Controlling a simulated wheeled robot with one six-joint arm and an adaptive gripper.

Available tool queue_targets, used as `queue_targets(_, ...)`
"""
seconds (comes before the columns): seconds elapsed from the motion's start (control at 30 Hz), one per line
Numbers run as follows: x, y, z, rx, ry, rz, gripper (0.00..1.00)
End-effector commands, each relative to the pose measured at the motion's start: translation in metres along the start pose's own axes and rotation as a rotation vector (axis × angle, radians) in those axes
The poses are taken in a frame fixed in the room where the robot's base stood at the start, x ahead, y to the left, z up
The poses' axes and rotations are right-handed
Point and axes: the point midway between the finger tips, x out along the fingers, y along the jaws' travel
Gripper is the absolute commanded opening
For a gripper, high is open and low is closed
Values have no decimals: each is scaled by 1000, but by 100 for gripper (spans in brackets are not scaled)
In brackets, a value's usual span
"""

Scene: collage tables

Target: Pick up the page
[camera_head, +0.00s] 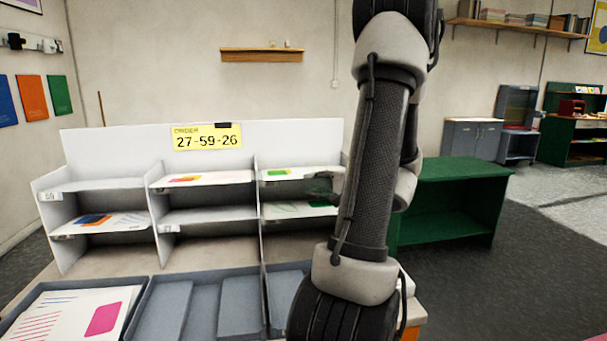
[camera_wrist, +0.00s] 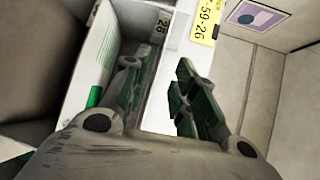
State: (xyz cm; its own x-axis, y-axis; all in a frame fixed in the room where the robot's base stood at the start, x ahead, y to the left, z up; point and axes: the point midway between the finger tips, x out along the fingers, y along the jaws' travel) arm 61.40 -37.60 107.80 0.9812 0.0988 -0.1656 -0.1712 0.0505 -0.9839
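Several white printed pages lie in the white sorting shelf (camera_head: 205,140). In the head view, a page with a green mark (camera_head: 290,173) lies in the top right compartment, and a page with green lines (camera_head: 300,209) lies below it. In the wrist view, a white page with green lines (camera_wrist: 101,45) is in the compartment at left. My gripper (camera_wrist: 163,88) is open, its two green-padded fingers apart. The left finger is over the compartment opening. Nothing shows held. My arm hides part of the shelf's right side in the head view.
A yellow order sign (camera_head: 207,137) reads 27-59-26. In front of the shelf are grey trays (camera_head: 205,275); the left one holds pages with a pink shape (camera_head: 104,319). A green table (camera_head: 462,170) stands to the right. Open floor lies beyond it.

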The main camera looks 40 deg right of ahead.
Motion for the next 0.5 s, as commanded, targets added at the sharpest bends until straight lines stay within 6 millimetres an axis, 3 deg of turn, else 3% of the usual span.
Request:
queue_targets(0.03, -6, 2, -19, 12, 51, -24, 28)
queue_targets(0.13, -6, 3, -37, 19, 101, -50, 28)
queue_targets(0.5, 43, 0, -46, 20, 107, -54, 28)
